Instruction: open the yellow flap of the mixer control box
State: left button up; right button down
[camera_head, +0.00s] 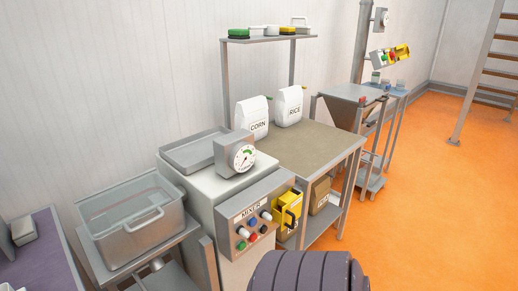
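The mixer control box (232,207) is a grey panel labelled MIXER on the front of a white cabinet, low in the middle of the view. It has several coloured buttons and knobs. The yellow flap (281,203) is at the right end of the panel. A dark handle-like shape (291,218) shows at the flap, and I cannot tell from this angle whether the flap is open. Neither of my grippers is in view.
A dial gauge (243,158) stands on top of the cabinet. A table (318,143) with corn and rice bags is behind. Orange floor (440,210) is open on the right.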

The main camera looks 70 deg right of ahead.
aim_at(291, 202)
jog(key=z, duration=2.6)
